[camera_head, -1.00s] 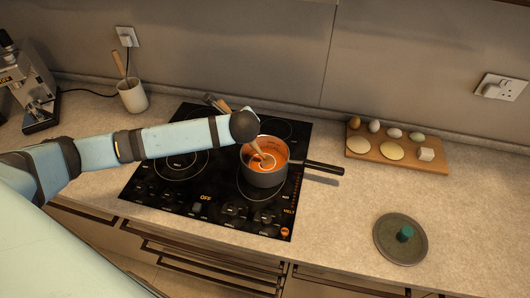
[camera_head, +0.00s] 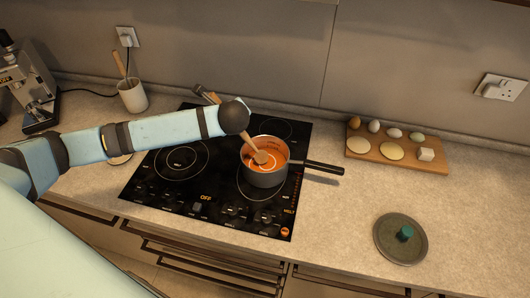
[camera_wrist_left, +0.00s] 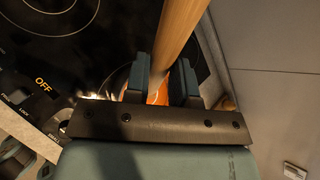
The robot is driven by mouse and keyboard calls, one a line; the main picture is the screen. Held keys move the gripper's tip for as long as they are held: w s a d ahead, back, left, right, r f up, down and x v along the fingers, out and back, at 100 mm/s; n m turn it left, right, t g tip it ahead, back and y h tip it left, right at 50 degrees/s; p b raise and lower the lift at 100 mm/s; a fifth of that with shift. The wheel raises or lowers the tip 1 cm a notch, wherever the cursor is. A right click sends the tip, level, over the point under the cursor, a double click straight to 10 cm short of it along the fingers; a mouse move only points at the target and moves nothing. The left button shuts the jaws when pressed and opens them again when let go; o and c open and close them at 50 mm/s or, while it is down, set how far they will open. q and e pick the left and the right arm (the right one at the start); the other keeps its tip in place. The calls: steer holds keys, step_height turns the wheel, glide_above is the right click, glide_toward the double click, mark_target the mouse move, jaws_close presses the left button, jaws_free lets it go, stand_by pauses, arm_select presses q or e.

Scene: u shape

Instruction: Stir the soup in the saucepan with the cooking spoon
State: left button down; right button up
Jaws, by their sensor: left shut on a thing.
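The saucepan (camera_head: 264,177) stands on the front right burner of the black hob, its handle pointing right. Orange soup (camera_head: 273,152) with a pale swirl fills its inside. The wooden cooking spoon (camera_head: 257,150) slants down into the pan, its lower end in the soup. In the left wrist view my left gripper (camera_wrist_left: 162,82) is shut on the spoon's handle (camera_wrist_left: 181,30), with a bit of orange soup visible behind. In the head view my left forearm hides most of this gripper and the upper handle. My right gripper is not in view.
The hob (camera_head: 150,205) has free room left of the pan. A lid (camera_head: 385,236) with a teal knob lies on the counter at right. A wooden board (camera_head: 370,154) with eggs and other food is at back right. A cream utensil pot (camera_head: 133,97) stands at back left.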

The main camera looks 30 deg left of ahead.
mark_target(212, 94)
arm_select(q)
steer(key=shift+s+a+r, duration=0.15)
steer(key=shift+a+r, duration=0.5)
steer(key=shift+r, duration=0.5)
steer(key=shift+s+a+r, duration=0.2)
steer(key=shift+a+r, duration=0.5)
steer(key=shift+r, duration=0.4)
steer(key=shift+s+a+r, duration=0.15)
steer(key=shift+a+r, duration=0.5)
steer(key=shift+r, duration=0.6)
steer(key=shift+r, duration=2.4)
